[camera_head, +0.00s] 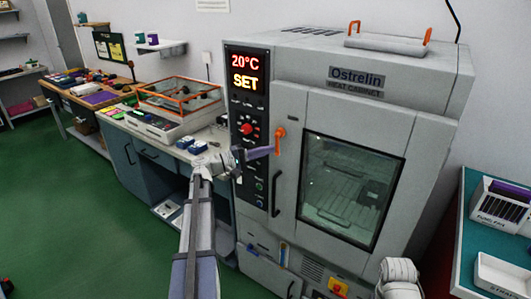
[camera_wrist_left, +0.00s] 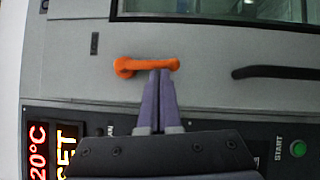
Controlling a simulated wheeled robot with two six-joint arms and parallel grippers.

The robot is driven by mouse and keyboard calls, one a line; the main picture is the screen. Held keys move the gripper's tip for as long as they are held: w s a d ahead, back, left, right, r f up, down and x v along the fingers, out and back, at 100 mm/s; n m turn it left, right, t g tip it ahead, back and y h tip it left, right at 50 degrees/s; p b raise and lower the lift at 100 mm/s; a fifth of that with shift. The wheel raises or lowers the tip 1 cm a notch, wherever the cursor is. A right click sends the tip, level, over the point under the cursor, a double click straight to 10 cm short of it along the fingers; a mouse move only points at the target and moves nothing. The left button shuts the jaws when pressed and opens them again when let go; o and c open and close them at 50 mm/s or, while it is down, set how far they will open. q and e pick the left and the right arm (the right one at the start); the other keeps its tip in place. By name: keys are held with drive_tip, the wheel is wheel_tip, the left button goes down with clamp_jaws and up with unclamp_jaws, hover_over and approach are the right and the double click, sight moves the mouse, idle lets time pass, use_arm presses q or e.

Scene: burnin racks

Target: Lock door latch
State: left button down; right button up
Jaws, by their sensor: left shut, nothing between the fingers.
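The orange door latch (camera_head: 279,136) is on the left edge of the grey heat cabinet's door (camera_head: 312,110). Its lever hangs down from a pivot at the top. In the left wrist view the latch (camera_wrist_left: 145,65) lies across the picture, with its pivot at the left. My left gripper (camera_head: 270,151) is shut and empty, its purple fingers pointing at the latch. In the wrist view the fingertips (camera_wrist_left: 160,74) are beside the lever's free end, on the control panel side. I cannot tell whether they touch it. The door looks closed. My right gripper is out of view.
A black door handle (camera_head: 276,193) is below the latch. The control panel (camera_head: 247,130) shows 20°C and SET. A workbench (camera_head: 178,150) with trays stands at the left, and a teal table (camera_head: 490,190) with bins at the right. Green floor is open at the left.

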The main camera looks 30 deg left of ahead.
use_arm(q)
drive_tip(key=shift+s+d+r+n+t+y+b, duration=0.1)
drive_tip(key=shift+d+r+n+t+y+b, duration=0.45)
drive_tip(key=shift+d+n+t+b, duration=1.45)
drive_tip(key=shift+s+d+r+n+t+y+b, duration=0.1)
drive_tip(key=shift+d+r+n+t+y+b, duration=0.4)
drive_tip(key=shift+n, duration=2.85)
drive_tip(key=shift+s+d+r+n+t+y+b, duration=0.1)
drive_tip(key=shift+d+n+t+y+b, duration=1.2)
drive_tip(key=shift+n, duration=1.35)
drive_tip(key=shift+d+r+t+h+p, duration=0.1)
drive_tip(key=shift+t+h+p, duration=0.15)
drive_tip(key=shift+t+p, duration=0.1)
